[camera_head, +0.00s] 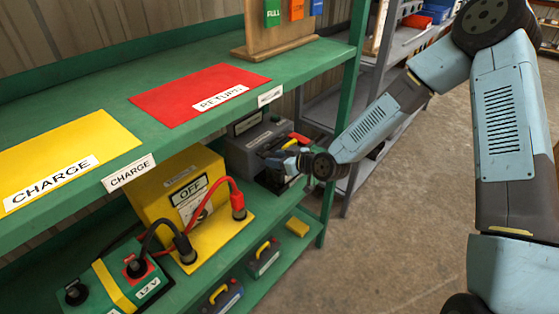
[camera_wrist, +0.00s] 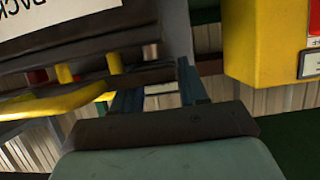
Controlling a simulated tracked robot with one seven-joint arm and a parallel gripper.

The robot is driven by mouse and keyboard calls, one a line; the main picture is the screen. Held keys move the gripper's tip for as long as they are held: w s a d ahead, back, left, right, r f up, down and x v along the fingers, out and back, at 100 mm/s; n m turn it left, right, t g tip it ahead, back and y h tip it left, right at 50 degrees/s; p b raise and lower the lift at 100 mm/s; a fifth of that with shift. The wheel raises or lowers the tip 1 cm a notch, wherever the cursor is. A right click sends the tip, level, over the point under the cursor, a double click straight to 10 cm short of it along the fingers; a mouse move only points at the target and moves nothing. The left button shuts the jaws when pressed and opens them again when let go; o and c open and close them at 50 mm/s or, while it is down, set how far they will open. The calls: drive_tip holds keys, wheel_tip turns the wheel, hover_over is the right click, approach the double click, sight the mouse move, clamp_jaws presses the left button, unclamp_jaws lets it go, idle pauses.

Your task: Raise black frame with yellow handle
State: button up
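The black frame (camera_wrist: 90,70) fills the upper left of the wrist view, with a "BACK..." label above it. Its yellow handle (camera_wrist: 62,102) is a bar on short yellow posts, left of my fingers. My gripper (camera_wrist: 158,88) has its two dark blue fingers apart, with the wall showing between them. The handle's right end is close to the left finger; contact cannot be told. In the head view my gripper (camera_head: 275,157) reaches into the middle shelf at a dark grey unit (camera_head: 258,138). The frame is mostly hidden there by my wrist.
A yellow "OFF" box (camera_head: 160,185) with red and black cables stands left of the gripper. A green shelf board (camera_head: 300,65) lies above, and a green post (camera_head: 345,120) stands at right. Batteries with yellow handles (camera_head: 263,257) sit on the lowest shelf.

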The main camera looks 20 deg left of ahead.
drive_tip(key=shift+s, duration=0.1)
drive_tip(key=c, duration=0.3)
drive_tip(key=o, duration=0.5)
drive_tip(key=shift+c, duration=0.8)
drive_tip(key=shift+a+r, duration=0.25)
drive_tip(key=shift+r, duration=0.4)
drive_tip(key=shift+a+r, duration=0.25)
drive_tip(key=shift+r, duration=0.4)
drive_tip(key=shift+c, duration=0.5)
